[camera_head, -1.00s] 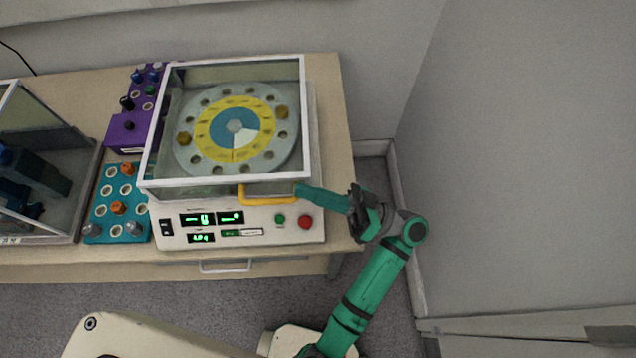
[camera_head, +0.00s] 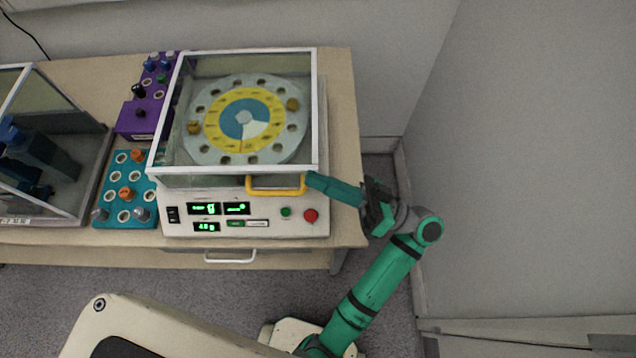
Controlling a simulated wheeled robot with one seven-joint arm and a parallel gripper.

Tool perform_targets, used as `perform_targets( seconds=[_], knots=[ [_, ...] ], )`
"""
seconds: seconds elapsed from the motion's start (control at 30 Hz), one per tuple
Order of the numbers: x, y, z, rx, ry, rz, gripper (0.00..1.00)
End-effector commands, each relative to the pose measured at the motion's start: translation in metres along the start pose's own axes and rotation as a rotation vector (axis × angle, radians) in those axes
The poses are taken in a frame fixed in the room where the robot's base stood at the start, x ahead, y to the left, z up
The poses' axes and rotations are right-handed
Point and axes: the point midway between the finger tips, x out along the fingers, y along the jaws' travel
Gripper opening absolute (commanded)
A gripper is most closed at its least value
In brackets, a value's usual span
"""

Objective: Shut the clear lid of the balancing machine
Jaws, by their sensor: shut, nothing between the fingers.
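The balancing machine (camera_head: 322,215) stands on the bench with its clear lid (camera_head: 237,174), a white-framed pane, over the round disc (camera_head: 270,148). The lid lies low over the machine, roughly level; I cannot tell whether its front edge is fully seated. A yellow handle (camera_head: 275,191) sticks out at the lid's front right. My gripper (camera_head: 312,183) is shut and empty, its fingertips at the right end of the handle. I cannot tell whether they touch it.
A teal tray (camera_head: 112,190) and a purple tray (camera_head: 130,125) with knobs and holes stand left of the machine. A clear case (camera_head: 85,185) is at the far left. A green button (camera_head: 286,212) and red button (camera_head: 310,215) sit just below my gripper.

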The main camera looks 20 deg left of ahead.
Motion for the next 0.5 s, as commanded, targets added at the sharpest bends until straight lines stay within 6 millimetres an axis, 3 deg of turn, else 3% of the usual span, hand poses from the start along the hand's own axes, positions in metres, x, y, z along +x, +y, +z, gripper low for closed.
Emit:
perform_targets(
  seconds=[0.5],
  knots=[
    [-0.076, 0.024, -0.008, 0.001, -0.004, -0.010, 0.00]
  ],
)
